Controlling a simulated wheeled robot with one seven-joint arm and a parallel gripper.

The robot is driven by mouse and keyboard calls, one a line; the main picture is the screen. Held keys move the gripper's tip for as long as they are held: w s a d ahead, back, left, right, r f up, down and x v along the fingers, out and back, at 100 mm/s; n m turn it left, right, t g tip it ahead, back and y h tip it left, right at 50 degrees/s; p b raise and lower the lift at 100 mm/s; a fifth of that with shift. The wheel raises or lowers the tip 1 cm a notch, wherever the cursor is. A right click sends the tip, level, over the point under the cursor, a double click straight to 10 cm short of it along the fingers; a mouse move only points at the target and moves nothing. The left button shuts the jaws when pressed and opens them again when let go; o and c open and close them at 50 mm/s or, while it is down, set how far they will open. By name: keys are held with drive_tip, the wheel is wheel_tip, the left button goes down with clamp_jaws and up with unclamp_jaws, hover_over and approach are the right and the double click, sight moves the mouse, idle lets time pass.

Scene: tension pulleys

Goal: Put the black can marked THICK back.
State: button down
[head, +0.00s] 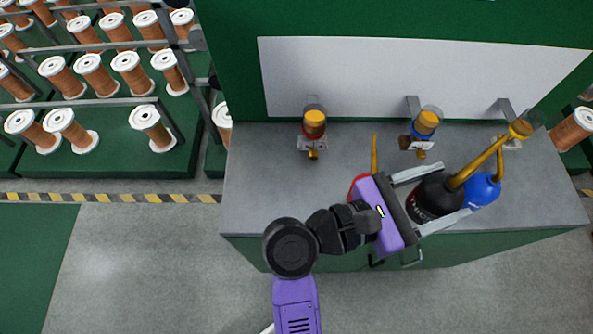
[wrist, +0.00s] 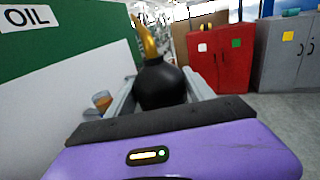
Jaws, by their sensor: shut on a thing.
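The black can (head: 433,199) has a long brass spout, and white lettering shows in part on its side. My gripper (head: 433,198) is shut on it, with one grey finger on each side of its body. The can is over the right part of the grey bench top (head: 260,185); I cannot tell whether it touches the bench. In the wrist view the black can (wrist: 160,84) stands between the fingers with its spout pointing up. A blue can (head: 482,190) with a brass spout is just right of the black can, partly hidden by it.
A red can (head: 356,183) with a brass spout is left of my gripper, mostly hidden by it. Brackets with amber cups (head: 314,124) (head: 426,122) line the back of the bench. The left part of the bench is clear. Racks of copper spools (head: 95,72) stand at the left.

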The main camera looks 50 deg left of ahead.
drive_tip(key=s+a+r+n+g+y+p, duration=0.1)
drive_tip(key=s+a+r+n+y, duration=0.3)
drive_tip(key=s+a+y, duration=0.6)
drive_tip(key=s+a+r+n+g+y, duration=0.1)
drive_tip(key=s+a+r+n+y, duration=0.1)
drive_tip(key=s+a+n+y, duration=0.75)
drive_tip(key=a+f+m+h+b, duration=0.1)
drive_tip(key=f, duration=0.5)
drive_tip(key=w+f+h+b, duration=0.1)
drive_tip(key=f, duration=0.6)
drive_tip(key=w+a+f+m+h+b, duration=0.1)
drive_tip(key=f+b, duration=0.1)
drive_tip(key=f, duration=0.4)
drive_tip(key=shift+a+f+m, duration=0.35)
drive_tip(key=shift+f, duration=0.05)
drive_tip(key=shift+f, duration=0.2)
drive_tip(key=shift+c, duration=1.9)
unclamp_jaws()
